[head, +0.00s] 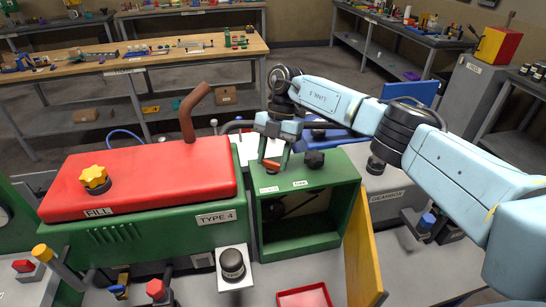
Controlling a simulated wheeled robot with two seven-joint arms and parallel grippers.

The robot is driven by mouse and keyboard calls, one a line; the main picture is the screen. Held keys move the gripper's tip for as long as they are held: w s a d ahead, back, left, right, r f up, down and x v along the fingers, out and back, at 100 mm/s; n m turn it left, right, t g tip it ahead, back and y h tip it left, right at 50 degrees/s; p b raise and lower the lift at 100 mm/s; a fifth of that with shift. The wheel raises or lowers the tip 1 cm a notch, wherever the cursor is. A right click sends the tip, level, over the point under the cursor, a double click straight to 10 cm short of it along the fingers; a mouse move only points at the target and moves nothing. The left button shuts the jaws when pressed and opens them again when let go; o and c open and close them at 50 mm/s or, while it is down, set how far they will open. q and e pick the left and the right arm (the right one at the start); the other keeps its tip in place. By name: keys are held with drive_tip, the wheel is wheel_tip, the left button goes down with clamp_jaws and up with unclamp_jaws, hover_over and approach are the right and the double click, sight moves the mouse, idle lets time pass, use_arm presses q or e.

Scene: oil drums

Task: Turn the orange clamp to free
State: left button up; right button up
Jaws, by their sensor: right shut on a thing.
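The orange clamp (271,165) is a small orange-red lever on top of the green box (328,168), near its left back. My right gripper (276,158) reaches down from above, with its two fingers on either side of the clamp, shut on it. The fingers hide part of the clamp. Two small white labels sit on the box's front edge below it; their text is too small to read surely. A black knob (314,158) stands just right of the gripper. My left gripper is not in view.
A red-topped green machine (140,182) with a yellow knob and a raised brown-red pipe stands close on the left. The box's yellow door (361,250) hangs open at the right. A black knob on a white plate (232,264) and a red tray (304,298) lie in front.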

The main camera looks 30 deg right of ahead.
drive_tip(key=shift+r, duration=0.1)
drive_tip(key=o, duration=1)
drive_tip(key=b+v, duration=0.1)
drive_tip(key=v, duration=1.2)
drive_tip(key=shift+b, duration=0.35)
drive_tip(key=shift+r, duration=0.1)
